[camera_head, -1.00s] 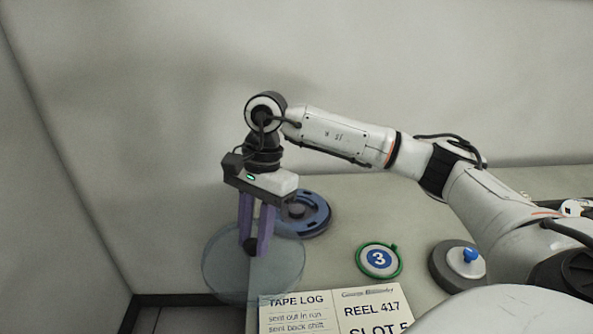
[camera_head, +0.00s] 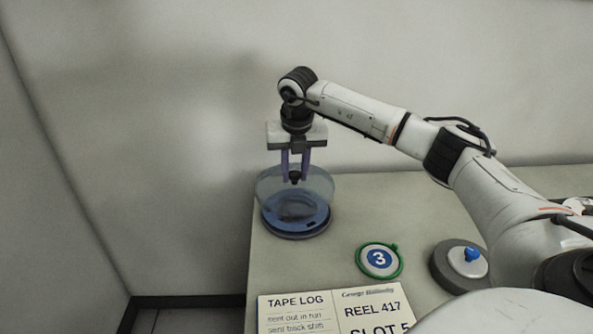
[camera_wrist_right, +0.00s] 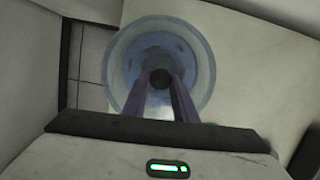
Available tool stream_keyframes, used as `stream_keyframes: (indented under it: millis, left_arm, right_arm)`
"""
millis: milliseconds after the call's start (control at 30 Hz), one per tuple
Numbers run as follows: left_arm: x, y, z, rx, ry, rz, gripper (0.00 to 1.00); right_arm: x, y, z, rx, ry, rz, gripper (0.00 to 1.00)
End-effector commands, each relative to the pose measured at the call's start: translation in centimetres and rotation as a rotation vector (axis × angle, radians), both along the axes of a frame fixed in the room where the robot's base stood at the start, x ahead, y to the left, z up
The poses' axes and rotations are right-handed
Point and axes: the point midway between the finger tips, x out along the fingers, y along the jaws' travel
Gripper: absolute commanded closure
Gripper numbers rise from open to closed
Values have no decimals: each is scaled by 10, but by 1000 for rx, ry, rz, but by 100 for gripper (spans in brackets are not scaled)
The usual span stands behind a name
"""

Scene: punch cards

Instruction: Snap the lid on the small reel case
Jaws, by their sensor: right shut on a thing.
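The lid (camera_head: 322,184) is a clear bluish round cover with a dark knob at its middle. My right gripper (camera_head: 295,179) is shut on that knob and holds the lid above the reel case, slightly tilted. The small reel case (camera_head: 297,226) is a blue round base on the table's far left corner; it shows through and below the lid. In the right wrist view the lid (camera_wrist_right: 116,65) covers most of the blue case (camera_wrist_right: 198,70), and the two look roughly lined up. Whether lid and case touch, I cannot tell. My left gripper is not in view.
The table (camera_head: 345,210) ends at its left edge close beside the case. A green ring tag with a 3 (camera_head: 380,260), a tape log (camera_head: 335,310) and a grey round piece with a blue knob (camera_head: 462,265) lie nearer. A wall stands behind.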

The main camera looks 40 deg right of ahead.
Motion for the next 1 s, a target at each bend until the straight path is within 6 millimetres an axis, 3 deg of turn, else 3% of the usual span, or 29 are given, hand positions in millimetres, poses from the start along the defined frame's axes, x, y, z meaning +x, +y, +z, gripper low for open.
stream_keyframes:
  millis: [267, 600, 1000]
  left_arm:
    - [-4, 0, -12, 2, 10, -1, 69]
    - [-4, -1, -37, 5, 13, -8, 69]
    - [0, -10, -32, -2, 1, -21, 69]
  right_arm:
    - [1, -7, -9, 1, -1, -69, 92]
    - [0, -6, -42, 2, 0, -66, 92]
    - [0, -6, -49, 1, 0, -65, 92]
